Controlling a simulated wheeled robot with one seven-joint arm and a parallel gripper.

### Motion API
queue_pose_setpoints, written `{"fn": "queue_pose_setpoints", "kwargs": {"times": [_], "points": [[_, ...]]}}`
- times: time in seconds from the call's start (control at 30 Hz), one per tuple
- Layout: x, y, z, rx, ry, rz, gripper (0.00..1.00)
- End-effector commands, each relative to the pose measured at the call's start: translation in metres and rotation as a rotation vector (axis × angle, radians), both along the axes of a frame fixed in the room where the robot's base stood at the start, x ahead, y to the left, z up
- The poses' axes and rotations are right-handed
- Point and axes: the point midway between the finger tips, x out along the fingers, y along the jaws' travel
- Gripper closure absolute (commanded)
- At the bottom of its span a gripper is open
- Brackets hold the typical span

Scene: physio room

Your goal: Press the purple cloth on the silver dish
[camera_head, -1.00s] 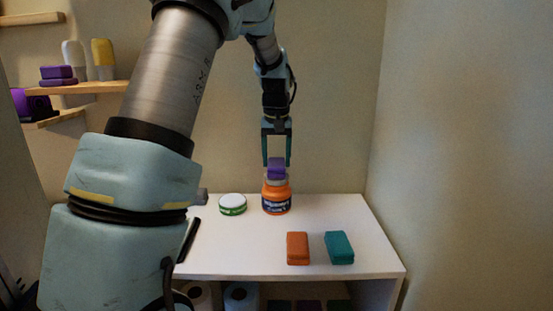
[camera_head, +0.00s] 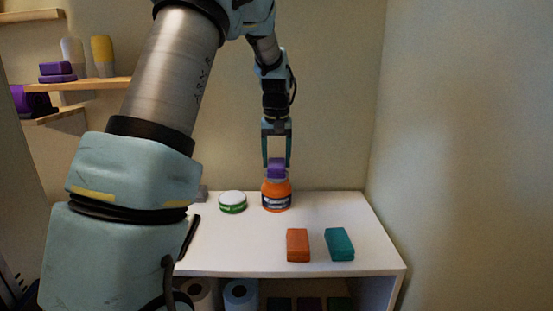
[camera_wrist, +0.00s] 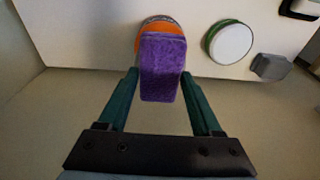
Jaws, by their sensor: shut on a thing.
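My gripper (camera_head: 276,166) points down over the white table, its two teal fingers shut on the purple cloth (camera_head: 276,169). The cloth is a block-shaped purple piece; in the wrist view (camera_wrist: 160,68) it extends out between the fingertips. It overlaps the top of an orange jar (camera_head: 276,195) with a dark label. I cannot tell whether the cloth touches the jar. I cannot make out a silver dish for certain. A small grey object (camera_wrist: 270,67) in the wrist view stands beside the white-lidded tin; in the head view my arm partly hides it.
A white-lidded green tin (camera_head: 232,202) stands left of the jar. An orange block (camera_head: 298,245) and a teal block (camera_head: 339,244) lie at the table's front right. The white table (camera_head: 240,255) is otherwise mostly clear, with walls behind and right.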

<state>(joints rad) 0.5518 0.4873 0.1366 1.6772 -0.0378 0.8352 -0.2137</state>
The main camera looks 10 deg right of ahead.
Motion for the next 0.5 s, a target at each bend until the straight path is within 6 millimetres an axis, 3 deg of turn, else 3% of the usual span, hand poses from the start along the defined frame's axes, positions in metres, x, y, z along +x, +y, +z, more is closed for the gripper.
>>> {"fn": "queue_pose_setpoints", "kwargs": {"times": [0.5], "points": [[-0.0002, 0.0, -0.0067, 0.0, 0.001, 0.0, 0.78]]}}
